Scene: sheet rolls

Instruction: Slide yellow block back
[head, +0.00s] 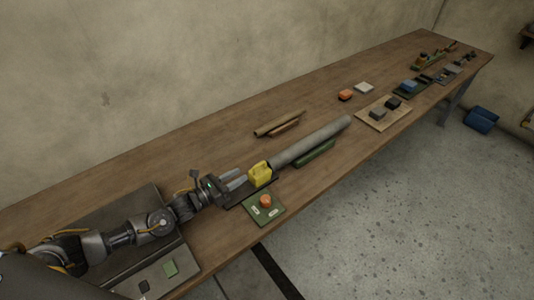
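The yellow block (260,174) stands on a dark base on the workbench, at the near end of a long grey roll (311,142). My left gripper (240,180) is just left of the block, with its fingers pointing toward it. The fingers look apart, with a gap between them. I cannot tell whether a fingertip touches the block. My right gripper is not in view.
A green plate with an orange knob (265,201) lies in front of the block. Brown rolls (280,124) lie behind the grey roll. A wooden board with dark blocks (384,113) lies farther right. The bench (200,139) is clear toward the wall.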

